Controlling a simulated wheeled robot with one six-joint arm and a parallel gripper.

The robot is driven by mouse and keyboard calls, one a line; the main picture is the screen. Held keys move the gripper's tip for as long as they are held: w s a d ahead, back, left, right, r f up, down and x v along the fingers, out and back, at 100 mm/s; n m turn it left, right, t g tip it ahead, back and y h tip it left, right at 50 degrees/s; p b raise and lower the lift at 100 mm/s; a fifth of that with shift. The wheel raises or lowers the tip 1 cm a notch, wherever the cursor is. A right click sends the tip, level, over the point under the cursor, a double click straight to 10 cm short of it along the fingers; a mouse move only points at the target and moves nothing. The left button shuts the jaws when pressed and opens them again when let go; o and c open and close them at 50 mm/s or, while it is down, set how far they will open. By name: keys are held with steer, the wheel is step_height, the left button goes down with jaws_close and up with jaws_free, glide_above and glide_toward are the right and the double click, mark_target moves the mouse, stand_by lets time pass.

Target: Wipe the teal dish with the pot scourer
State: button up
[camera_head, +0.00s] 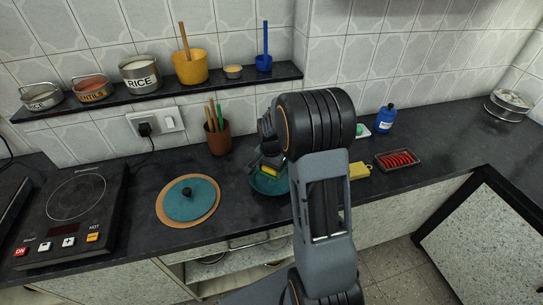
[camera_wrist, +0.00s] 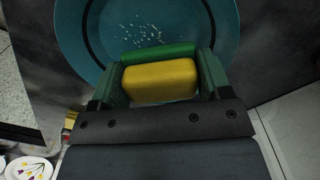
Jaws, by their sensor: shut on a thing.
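The teal dish (camera_head: 262,188) is on the dark counter, partly hidden by my arm in the head view. In the wrist view the dish (camera_wrist: 85,45) fills the upper part, with a dark ring and a scatter of white crumbs (camera_wrist: 145,33) on its surface. The pot scourer, a yellow sponge with a green layer (camera_wrist: 160,80), is between the jaws of my gripper (camera_wrist: 160,76). My gripper (camera_head: 267,167) is shut on it, over the dish. I cannot tell whether the scourer touches the dish.
A teal lid (camera_head: 190,207) on a round wooden board lies left of the dish, beside a hob (camera_head: 75,195). A utensil pot (camera_head: 218,140) stands behind.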

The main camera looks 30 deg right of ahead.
steer(key=shift+r+p, duration=1.4)
steer(key=shift+r, duration=0.85)
